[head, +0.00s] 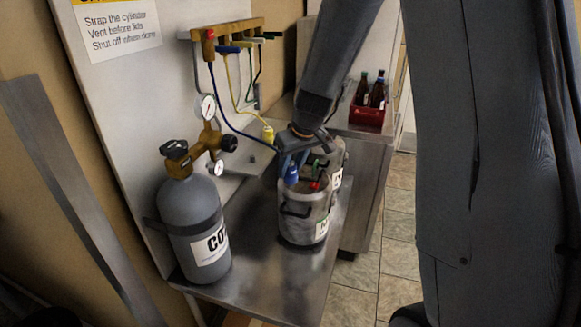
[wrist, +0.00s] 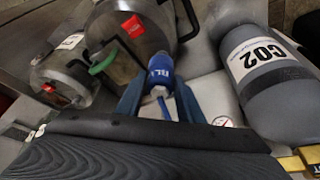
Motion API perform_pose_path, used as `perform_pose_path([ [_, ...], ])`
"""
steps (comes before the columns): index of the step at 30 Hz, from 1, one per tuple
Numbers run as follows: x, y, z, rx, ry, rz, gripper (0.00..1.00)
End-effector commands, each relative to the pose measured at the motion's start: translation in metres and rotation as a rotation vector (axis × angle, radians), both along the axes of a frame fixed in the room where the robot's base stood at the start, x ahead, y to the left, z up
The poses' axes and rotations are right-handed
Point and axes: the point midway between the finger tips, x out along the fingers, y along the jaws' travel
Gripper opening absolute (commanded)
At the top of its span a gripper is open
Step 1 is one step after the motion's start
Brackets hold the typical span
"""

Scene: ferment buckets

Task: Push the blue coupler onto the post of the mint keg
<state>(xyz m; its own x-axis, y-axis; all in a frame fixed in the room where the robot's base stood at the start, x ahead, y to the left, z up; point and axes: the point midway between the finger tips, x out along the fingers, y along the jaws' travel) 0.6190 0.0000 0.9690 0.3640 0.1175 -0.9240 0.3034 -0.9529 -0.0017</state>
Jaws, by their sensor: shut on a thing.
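The blue coupler (head: 291,174) is between the fingers of my gripper (head: 293,160), above the lid of the front keg. In the wrist view the gripper (wrist: 158,103) is shut on the coupler (wrist: 161,72), which has a blue hose behind it. The front keg (head: 296,222) is a steel pot with black handles; its label starts with a green M, so it looks like the mint keg. Its lid (wrist: 150,45) lies just past the coupler's tip in the wrist view. The post is hidden; I cannot tell whether the coupler touches it.
A grey CO2 cylinder (head: 191,225) with brass regulator and gauges stands left on the steel bench (head: 272,280). A second keg (head: 337,160) stands close behind the front one. Hoses hang from a wall manifold (head: 222,36). A yellow coupler (head: 268,134) hangs behind. A red bottle crate (head: 367,115) is further back.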

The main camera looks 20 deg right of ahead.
Motion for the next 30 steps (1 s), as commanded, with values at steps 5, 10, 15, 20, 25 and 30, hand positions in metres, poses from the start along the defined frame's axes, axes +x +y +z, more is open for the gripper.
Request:
perform_pose_path([
  [5, 0.0000, 0.0000, 0.0002, 0.000, 0.000, 0.000, 0.07],
  [10, 0.0000, 0.0000, 0.0003, 0.000, 0.000, 0.000, 0.07],
  [15, 0.0001, -0.0001, -0.0008, 0.000, 0.000, 0.000, 0.07],
  [20, 0.0002, 0.0000, -0.0032, 0.000, 0.000, 0.000, 0.07],
  [25, 0.0002, 0.0000, -0.0057, 0.000, 0.000, 0.000, 0.07],
  [30, 0.0001, 0.0001, -0.0079, 0.000, 0.000, 0.000, 0.07],
])
